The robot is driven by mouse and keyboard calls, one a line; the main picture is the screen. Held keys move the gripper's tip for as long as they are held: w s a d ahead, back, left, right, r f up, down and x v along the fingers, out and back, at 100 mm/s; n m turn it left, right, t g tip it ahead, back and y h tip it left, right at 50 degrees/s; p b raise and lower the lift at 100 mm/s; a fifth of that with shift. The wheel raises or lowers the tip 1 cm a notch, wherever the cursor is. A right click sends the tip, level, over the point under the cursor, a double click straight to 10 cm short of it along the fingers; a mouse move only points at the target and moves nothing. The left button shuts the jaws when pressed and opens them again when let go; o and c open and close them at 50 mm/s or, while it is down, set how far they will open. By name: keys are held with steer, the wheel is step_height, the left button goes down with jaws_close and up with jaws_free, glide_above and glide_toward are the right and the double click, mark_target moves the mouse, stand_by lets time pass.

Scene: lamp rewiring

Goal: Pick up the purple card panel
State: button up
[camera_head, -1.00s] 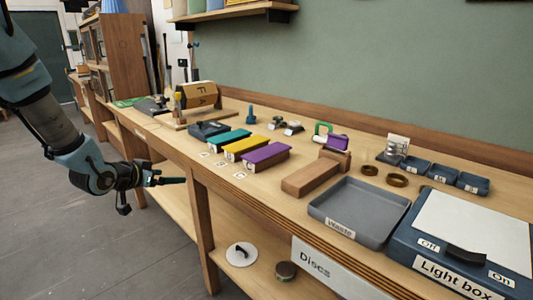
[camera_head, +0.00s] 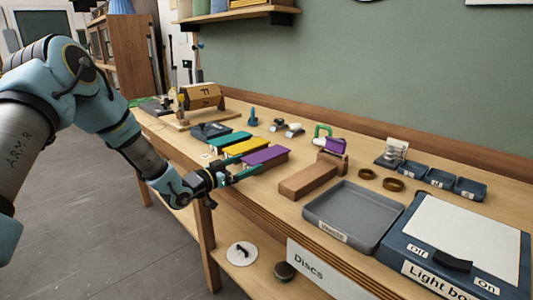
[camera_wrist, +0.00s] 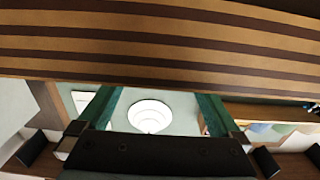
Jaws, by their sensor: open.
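A small purple panel (camera_head: 335,145) stands tilted at a wooden block towards the back of the bench, beside a green-framed piece. A larger purple-topped box (camera_head: 265,156) lies nearer the front, at the end of a row with yellow and teal ones. I cannot tell for sure which is the card panel. My gripper (camera_head: 246,174) is open and empty at the bench's front edge, close in front of the purple-topped box, well left of the small panel. In the wrist view its teal fingers (camera_wrist: 156,108) are apart; neither purple thing shows there.
A wooden block (camera_head: 308,180), a grey waste tray (camera_head: 352,212) and a light box (camera_head: 465,240) stand to the right. Brown rings (camera_head: 393,184) and blue bins (camera_head: 441,177) lie behind. The striped bench edge (camera_wrist: 160,45) fills the top of the wrist view.

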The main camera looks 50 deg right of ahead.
mark_target(255, 158)
steer(key=shift+d+p, duration=0.6)
steer(key=shift+d, duration=1.35)
steer(key=shift+s, duration=0.1)
steer(key=c, duration=1.1)
steer(key=shift+r, duration=0.1)
